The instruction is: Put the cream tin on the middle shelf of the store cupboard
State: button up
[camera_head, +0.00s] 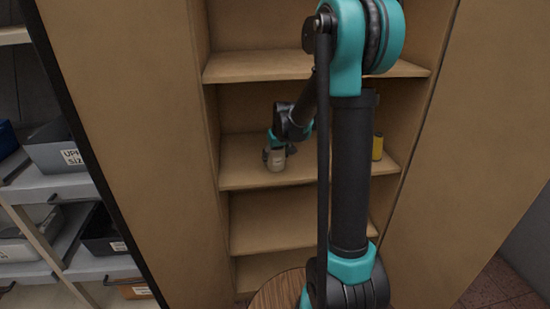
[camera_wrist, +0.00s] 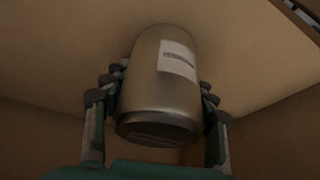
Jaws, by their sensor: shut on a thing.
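The cream tin (camera_head: 277,161) is upright, or nearly so, at the left part of a shelf (camera_head: 240,177) in the store cupboard (camera_head: 135,120), below the highest shelf in view. My gripper (camera_head: 278,152) is shut on the tin. In the wrist view the tin (camera_wrist: 158,85) sits between the fingers of my gripper (camera_wrist: 157,92), with a pale label on its side. I cannot tell whether its base touches the shelf or is slightly above it.
A yellow tin (camera_head: 377,147) stands on the same shelf to the right. My arm hides the shelf's middle. A shelf board (camera_head: 300,66) is above, and lower shelves (camera_head: 285,245) look bare. A rack with grey bins (camera_head: 62,152) stands at left. A round wooden top (camera_head: 280,292) is below.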

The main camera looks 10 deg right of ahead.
jog(key=shift+f, duration=0.1)
jog(key=o, duration=1.5)
jog(key=shift+c, duration=0.2)
jog(key=v, duration=0.7)
jog(key=shift+s, duration=0.1)
jog(key=shift+s+r, duration=0.3)
jog(key=s+d+f+m, duration=0.1)
jog(key=s+f, duration=0.2)
jog(key=s, duration=0.6)
jog(key=s+d+f, duration=0.2)
jog(key=s+f, duration=0.2)
jog(key=s, duration=0.5)
jog(key=s+d+f+m+h, duration=0.1)
jog(key=s+f, duration=0.2)
jog(key=s, duration=0.7)
jog(key=shift+d+f+m, duration=0.15)
jog(key=shift+f+m, duration=0.1)
jog(key=shift+m, duration=0.05)
